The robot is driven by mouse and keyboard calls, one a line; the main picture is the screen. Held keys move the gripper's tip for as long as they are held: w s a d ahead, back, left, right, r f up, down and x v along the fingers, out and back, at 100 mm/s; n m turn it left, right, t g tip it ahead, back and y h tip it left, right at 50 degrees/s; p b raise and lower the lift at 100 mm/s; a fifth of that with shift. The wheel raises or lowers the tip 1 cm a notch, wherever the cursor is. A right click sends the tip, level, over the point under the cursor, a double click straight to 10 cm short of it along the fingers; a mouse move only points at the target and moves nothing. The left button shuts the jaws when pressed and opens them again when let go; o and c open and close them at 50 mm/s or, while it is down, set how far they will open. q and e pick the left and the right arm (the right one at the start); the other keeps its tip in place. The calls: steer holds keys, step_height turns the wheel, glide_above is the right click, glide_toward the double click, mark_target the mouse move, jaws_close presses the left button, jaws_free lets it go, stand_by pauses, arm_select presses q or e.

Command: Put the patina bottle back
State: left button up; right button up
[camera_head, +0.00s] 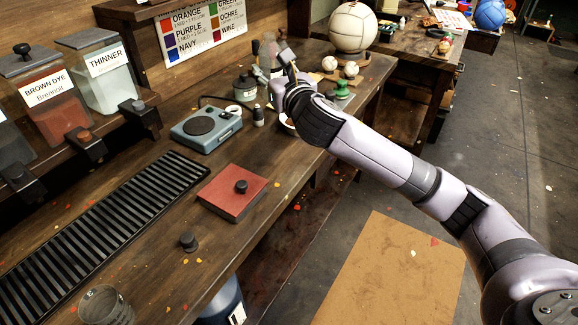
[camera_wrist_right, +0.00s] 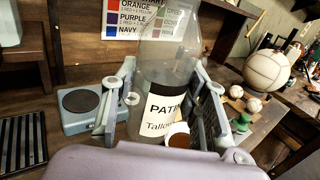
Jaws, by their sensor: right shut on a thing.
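The patina bottle (camera_wrist_right: 172,108) is a clear bottle with a white label reading "PATIN", standing between the fingers of my right gripper (camera_wrist_right: 160,84) in the right wrist view. The gripper is shut on it, one finger on each side. In the head view the bottle (camera_head: 268,48) is partly hidden behind my right gripper (camera_head: 277,62), over the far part of the bench. It looks close to upright. Its base is hidden, so I cannot tell whether it touches the bench. My left gripper is out of view.
The wooden bench (camera_head: 150,218) carries a blue-grey scale (camera_head: 206,127), a red pad (camera_head: 232,192), a black slatted rack (camera_head: 105,235) and a glass jar (camera_head: 105,305). A large cream ball (camera_head: 353,28), small balls and a green piece (camera_head: 342,89) stand beyond the gripper. A colour chart (camera_head: 205,25) hangs behind.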

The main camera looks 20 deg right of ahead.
steer(key=shift+s+a+f, duration=0.1)
steer(key=shift+s+f, duration=0.1)
steer(key=shift+f, duration=0.1)
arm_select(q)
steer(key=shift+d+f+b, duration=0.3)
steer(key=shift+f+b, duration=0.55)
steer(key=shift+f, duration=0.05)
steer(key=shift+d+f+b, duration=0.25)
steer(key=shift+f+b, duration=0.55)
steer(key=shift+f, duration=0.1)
arm_select(e)
steer(key=shift+f, duration=9.5)
steer(key=shift+f, duration=0.15)
steer(key=o, duration=1.2)
